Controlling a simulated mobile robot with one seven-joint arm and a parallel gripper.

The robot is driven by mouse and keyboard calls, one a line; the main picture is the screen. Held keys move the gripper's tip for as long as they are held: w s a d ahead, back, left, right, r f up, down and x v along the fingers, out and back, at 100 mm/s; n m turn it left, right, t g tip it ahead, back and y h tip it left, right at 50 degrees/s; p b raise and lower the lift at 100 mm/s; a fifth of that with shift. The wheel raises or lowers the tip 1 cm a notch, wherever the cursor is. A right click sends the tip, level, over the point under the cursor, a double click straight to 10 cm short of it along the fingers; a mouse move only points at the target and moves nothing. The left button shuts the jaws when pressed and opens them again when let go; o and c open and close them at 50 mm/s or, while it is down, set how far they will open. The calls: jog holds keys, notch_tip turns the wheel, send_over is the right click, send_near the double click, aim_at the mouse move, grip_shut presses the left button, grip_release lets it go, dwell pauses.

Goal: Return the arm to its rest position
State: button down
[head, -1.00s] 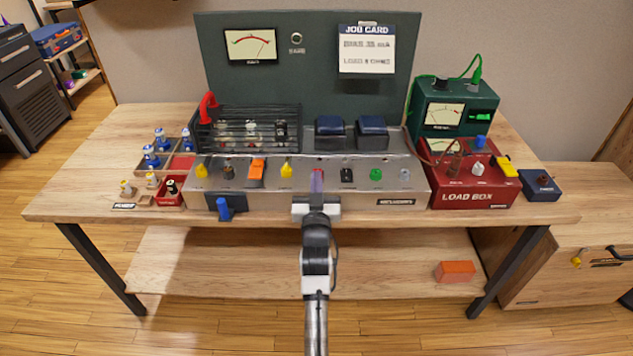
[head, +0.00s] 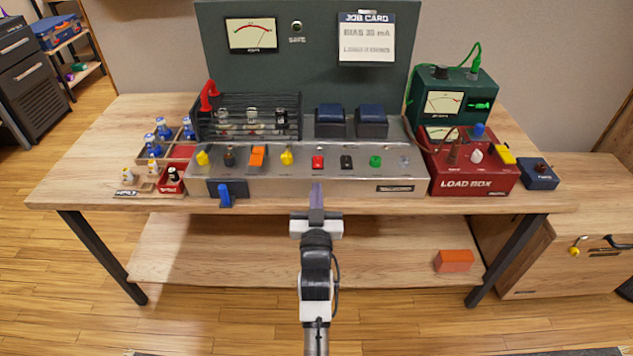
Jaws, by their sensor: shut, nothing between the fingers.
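My gripper (head: 317,196) is in the lower middle of the head view, at the front of the amp chassis. Its narrow purple-grey fingers are shut together with nothing between them. They point away from me, toward the chassis front below the red button (head: 318,162). My arm stretches back from it to the bottom edge of the view. The amp chassis (head: 290,186) stands on the wooden bench (head: 80,180). Whether the fingertips touch the chassis front I cannot tell.
A red load box (head: 473,183) and a green meter box (head: 443,101) stand right of the chassis. Small bottles stand in trays at left. A blue lever (head: 225,196) juts from the chassis front. An orange block (head: 454,260) lies on the lower shelf (head: 200,255).

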jog(key=shift+s+f, duration=0.15)
jog(key=shift+s, duration=0.15)
